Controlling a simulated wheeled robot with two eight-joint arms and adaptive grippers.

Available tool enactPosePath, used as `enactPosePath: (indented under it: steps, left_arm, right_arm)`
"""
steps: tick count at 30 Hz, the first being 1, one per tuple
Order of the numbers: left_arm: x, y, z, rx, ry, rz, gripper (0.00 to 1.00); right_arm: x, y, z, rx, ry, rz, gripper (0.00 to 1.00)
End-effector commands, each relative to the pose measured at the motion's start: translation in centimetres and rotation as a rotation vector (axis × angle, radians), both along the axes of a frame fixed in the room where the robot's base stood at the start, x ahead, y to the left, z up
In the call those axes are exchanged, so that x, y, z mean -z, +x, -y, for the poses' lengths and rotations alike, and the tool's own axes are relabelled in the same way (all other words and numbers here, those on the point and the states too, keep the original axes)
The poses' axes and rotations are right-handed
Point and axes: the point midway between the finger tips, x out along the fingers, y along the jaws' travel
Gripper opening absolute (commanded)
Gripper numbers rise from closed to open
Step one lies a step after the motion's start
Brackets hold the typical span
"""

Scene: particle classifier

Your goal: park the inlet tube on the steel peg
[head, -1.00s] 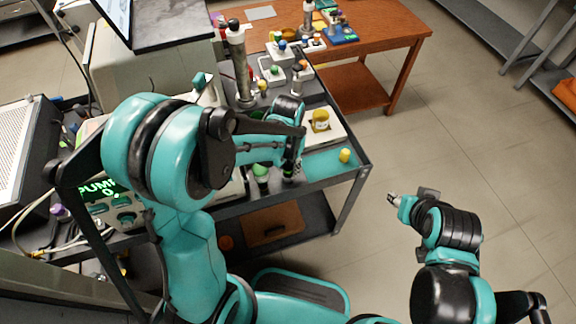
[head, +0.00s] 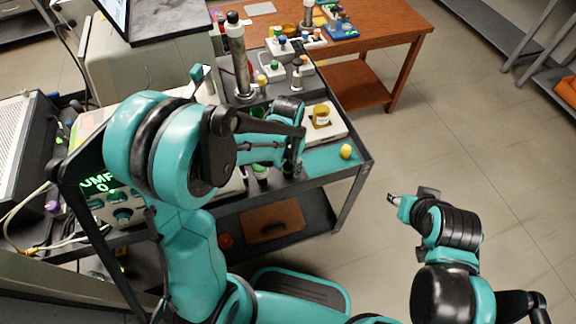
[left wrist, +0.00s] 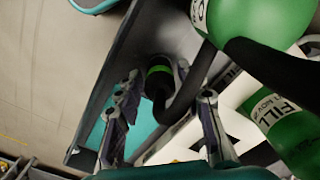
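In the left wrist view, a dark tube end with a bright green band (left wrist: 159,71), which looks like the inlet tube, bends into a black hose running up right. My left gripper (left wrist: 158,82) has its fingers apart on either side of it; I see no clear contact. In the head view my left gripper (head: 292,165) is low over the cart, largely hidden by its own arm. A short steel post on a white base (head: 297,75) may be the steel peg; I cannot be sure. My right gripper (head: 394,199) is over the floor, too small to read.
Green-filled bottles (left wrist: 265,20) crowd the right of the left wrist view. Open floor lies to the right.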

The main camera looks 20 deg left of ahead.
Motion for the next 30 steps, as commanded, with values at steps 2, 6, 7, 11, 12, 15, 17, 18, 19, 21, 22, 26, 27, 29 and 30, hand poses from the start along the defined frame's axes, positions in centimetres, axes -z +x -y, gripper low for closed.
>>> enactPosePath:
  steps: [2, 6, 7, 11, 12, 15, 17, 18, 19, 21, 22, 26, 27, 29, 30]
  left_arm:
    - [-0.1, 0.0, 0.0, 0.000, 0.000, 0.000, 0.56]
    - [-0.1, 0.0, 0.0, 0.000, 0.000, 0.000, 0.56]
    - [-0.1, 0.0, 0.0, 0.000, 0.000, 0.000, 0.56]
    - [-0.3, 0.0, 0.0, 0.000, 0.000, 0.000, 0.56]
    - [-0.5, 0.0, 0.0, 0.000, 0.000, 0.000, 0.56]
    - [-1.8, 0.0, 0.0, 0.000, 0.000, 0.000, 0.56]
    - [-2.9, 0.0, 0.0, 0.000, 0.000, 0.000, 0.56]
    - [-3.8, 0.0, 0.0, 0.000, 0.000, 0.000, 0.56]
    - [-4.4, 0.0, 0.0, 0.000, 0.000, 0.000, 0.56]
    - [-6.0, -0.1, 0.0, 0.000, 0.000, 0.000, 0.56]
    - [-6.7, -0.1, 0.0, 0.000, 0.000, 0.000, 0.56]
    - [-9.3, -0.1, 0.0, 0.000, 0.000, 0.000, 0.56]
    - [-9.9, 0.0, 0.0, 0.000, 0.000, 0.000, 0.56]
    - [-10.7, 0.0, 0.0, 0.000, 0.000, 0.000, 0.56]
    - [-11.2, 0.0, 0.0, 0.000, 0.000, 0.000, 0.56]
  right_arm:
    - [-0.1, 0.0, 0.0, 0.000, 0.000, 0.000, 0.40]
    - [-0.1, 0.0, 0.0, 0.000, 0.000, 0.000, 0.40]
    - [-0.1, 0.0, 0.0, 0.000, 0.000, 0.000, 0.40]
    - [-0.1, 0.0, 0.0, 0.000, 0.000, 0.000, 0.40]
    - [-0.1, 0.0, 0.0, 0.000, 0.000, 0.000, 0.40]
    - [-0.1, 0.0, 0.0, 0.000, 0.000, 0.000, 0.40]
    - [-0.1, 0.0, 0.0, 0.000, 0.000, 0.000, 0.40]
    - [-0.1, 0.0, 0.0, 0.000, 0.000, 0.000, 0.40]
    - [-0.1, 0.0, 0.0, 0.000, 0.000, 0.000, 0.40]
    - [-0.1, 0.0, 0.0, 0.000, 0.000, 0.000, 0.40]
    - [-0.1, 0.0, 0.0, 0.000, 0.000, 0.000, 0.40]
    - [-0.1, 0.0, 0.0, 0.000, 0.000, 0.000, 0.40]
    - [-0.1, 0.0, 0.0, 0.000, 0.000, 0.000, 0.40]
    - [-0.1, 0.0, 0.0, 0.000, 0.000, 0.000, 0.40]
    - [-0.1, 0.0, 0.0, 0.000, 0.000, 0.000, 0.40]
